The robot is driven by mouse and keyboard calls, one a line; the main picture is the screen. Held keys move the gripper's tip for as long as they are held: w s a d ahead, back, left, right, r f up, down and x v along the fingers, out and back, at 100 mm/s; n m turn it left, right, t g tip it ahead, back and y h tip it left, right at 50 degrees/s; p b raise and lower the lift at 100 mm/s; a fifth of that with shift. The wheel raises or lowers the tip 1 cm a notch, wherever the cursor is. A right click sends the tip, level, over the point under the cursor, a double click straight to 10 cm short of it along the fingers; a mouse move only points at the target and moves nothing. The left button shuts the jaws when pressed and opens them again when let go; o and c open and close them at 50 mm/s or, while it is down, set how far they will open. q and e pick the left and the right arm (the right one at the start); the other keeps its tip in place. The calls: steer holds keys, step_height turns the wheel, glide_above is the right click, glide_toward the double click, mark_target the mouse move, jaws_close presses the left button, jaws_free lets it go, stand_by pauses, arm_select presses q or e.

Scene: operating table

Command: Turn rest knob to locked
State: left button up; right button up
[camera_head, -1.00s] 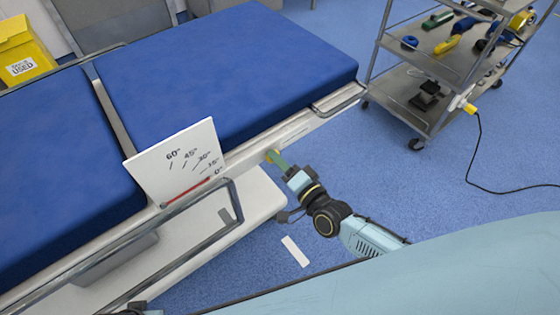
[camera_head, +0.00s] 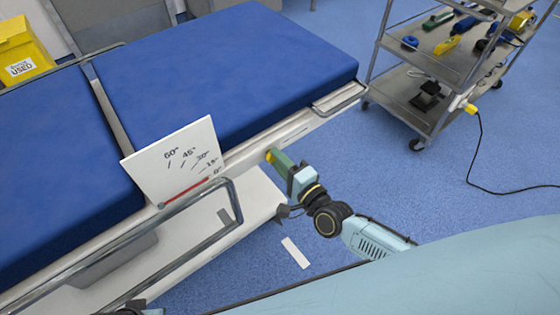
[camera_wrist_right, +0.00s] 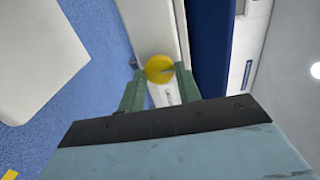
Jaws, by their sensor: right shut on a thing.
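The rest knob is a yellow round knob (camera_wrist_right: 159,69) on the white side rail of the operating table (camera_head: 235,85). In the head view only a small yellow part of it shows (camera_head: 268,156), at the tip of my right gripper (camera_head: 276,160). In the right wrist view the green fingers of my right gripper (camera_wrist_right: 160,92) stand on either side of the knob and are shut on it. A dark mark shows on the knob's right side. A white label with small print lies just below the knob in that view. My left gripper is not clearly in view.
A white angle board (camera_head: 175,160) with a red pointer near 0° stands on the table side. A metal side rail (camera_head: 190,220) runs at the lower left. A trolley (camera_head: 425,60) with tools stands at the upper right.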

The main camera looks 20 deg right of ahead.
steer(key=o, duration=1)
steer(key=shift+c, duration=0.2)
arm_select(q)
steer(key=shift+w+r, duration=0.15)
steer(key=shift+w, duration=0.15)
steer(key=s+a+f+p, duration=0.2)
steer(key=a+f, duration=0.1)
steer(key=f, duration=0.2)
steer(key=shift+a+f+y, duration=0.15)
steer(key=shift+y, duration=0.15)
arm_select(e)
steer(key=v, duration=1.3)
steer(key=shift+s, duration=0.2)
steer(key=shift+r, duration=0.1)
